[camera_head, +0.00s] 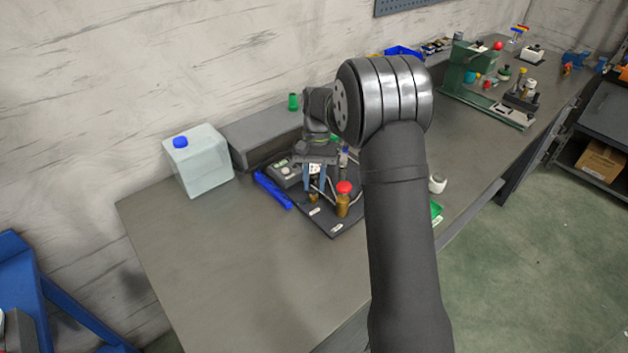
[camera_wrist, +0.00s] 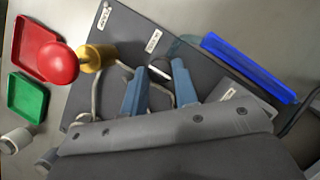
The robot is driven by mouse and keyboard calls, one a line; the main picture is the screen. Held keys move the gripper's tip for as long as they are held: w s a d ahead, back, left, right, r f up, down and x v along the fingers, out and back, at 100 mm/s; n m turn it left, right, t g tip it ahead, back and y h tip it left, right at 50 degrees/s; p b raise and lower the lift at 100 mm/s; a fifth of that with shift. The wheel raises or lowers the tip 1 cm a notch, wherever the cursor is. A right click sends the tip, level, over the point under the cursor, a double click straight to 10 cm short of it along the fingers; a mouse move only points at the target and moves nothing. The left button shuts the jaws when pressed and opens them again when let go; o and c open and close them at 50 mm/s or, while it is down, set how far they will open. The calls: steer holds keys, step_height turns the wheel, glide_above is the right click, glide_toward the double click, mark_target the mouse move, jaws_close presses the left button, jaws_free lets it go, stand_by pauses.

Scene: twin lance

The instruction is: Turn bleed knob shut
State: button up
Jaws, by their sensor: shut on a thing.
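My gripper (camera_head: 315,190), with blue fingers, points down over a dark board (camera_head: 332,230) on the bench. It is shut on a small part that I take for the bleed knob, mostly hidden by the fingers. In the wrist view the gripper (camera_wrist: 160,70) has a small dark and pale piece (camera_wrist: 159,70) between its fingertips. In the head view some brass (camera_head: 314,197) shows at the fingertips. Beside it on the board stands a brass fitting (camera_head: 342,206) with a round red knob (camera_head: 344,187), apart from the fingers. The bleed knob's turn angle cannot be seen.
Bent metal tubes (camera_wrist: 97,95) run across the board near the fingers. A blue tray (camera_head: 272,190) lies left of the board. Red (camera_wrist: 38,45) and green (camera_wrist: 28,97) trays lie beyond the red knob. A translucent jug (camera_head: 198,165) stands at left. The front-left bench is clear.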

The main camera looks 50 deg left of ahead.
stand_by(0.3)
steer(key=o, duration=1)
steer(key=v, duration=1.7)
steer(key=shift+w+a+r, duration=0.1)
steer(key=shift+a+r, duration=0.05)
steer(key=shift+r, duration=0.05)
steer(key=shift+f, duration=0.1)
steer(key=x, duration=1.7)
steer(key=shift+f, duration=0.1)
